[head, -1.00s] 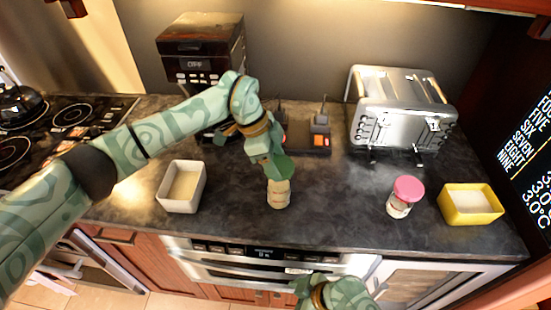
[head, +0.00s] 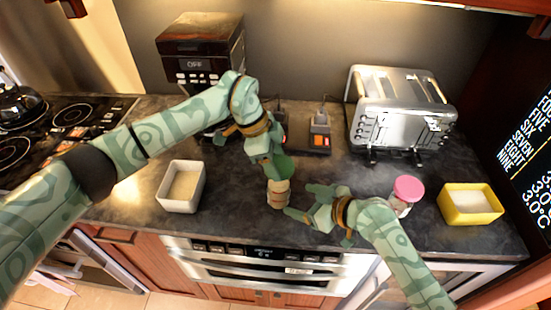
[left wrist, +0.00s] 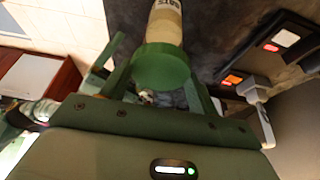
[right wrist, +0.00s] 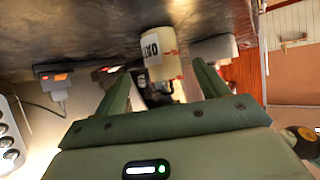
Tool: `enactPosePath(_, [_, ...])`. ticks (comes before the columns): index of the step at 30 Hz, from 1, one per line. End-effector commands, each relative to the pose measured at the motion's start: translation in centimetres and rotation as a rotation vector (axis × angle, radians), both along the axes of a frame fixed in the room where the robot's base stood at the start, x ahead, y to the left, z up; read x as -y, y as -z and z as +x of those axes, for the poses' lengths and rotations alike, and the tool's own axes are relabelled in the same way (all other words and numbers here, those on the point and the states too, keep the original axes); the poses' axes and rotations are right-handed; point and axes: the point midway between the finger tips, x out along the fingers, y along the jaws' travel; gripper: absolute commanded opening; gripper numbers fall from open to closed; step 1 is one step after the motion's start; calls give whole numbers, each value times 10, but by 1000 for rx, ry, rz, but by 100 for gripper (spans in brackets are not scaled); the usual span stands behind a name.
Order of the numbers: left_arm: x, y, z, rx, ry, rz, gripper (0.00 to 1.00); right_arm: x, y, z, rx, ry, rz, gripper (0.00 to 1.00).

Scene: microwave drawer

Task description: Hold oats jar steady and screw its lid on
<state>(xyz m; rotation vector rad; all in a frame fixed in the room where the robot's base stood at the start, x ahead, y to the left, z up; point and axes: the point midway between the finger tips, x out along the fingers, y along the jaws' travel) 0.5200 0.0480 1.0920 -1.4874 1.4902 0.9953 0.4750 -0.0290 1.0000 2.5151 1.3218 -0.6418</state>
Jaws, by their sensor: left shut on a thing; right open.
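The oats jar (head: 278,194) stands upright on the counter, pale with a label; it also shows in the right wrist view (right wrist: 160,55), its label partly readable. My left gripper (head: 277,176) is above the jar, pointing down, shut on a green round lid (left wrist: 160,66). The lid is right at the jar's top; I cannot tell whether it touches or is seated. My right gripper (head: 302,201) is open, just right of the jar. In the right wrist view the jar is ahead, between the fingertip directions, and the fingers look apart from it.
A pink-lidded jar (head: 408,189) stands right, partly behind my right arm. Beyond it is a yellow container (head: 470,204). A white container (head: 181,186) sits left. A toaster (head: 400,110), small devices (head: 319,138) and a coffee machine (head: 200,50) stand at the back.

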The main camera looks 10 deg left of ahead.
Motion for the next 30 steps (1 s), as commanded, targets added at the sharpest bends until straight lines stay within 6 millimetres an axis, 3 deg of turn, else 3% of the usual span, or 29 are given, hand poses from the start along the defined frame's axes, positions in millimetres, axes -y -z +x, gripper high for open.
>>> enactPosePath(13, [0, 0, 0, 0, 0, 0, 36, -51, 33, 33, -1, -4, 0, 73])
enactPosePath(27, [0, 0, 0, 0, 0, 0, 36, -59, 39, 39, 1, -3, -2, 73])
enactPosePath(30, [0, 0, 0, 0, 0, 0, 36, -59, 39, 39, 1, -3, -2, 48])
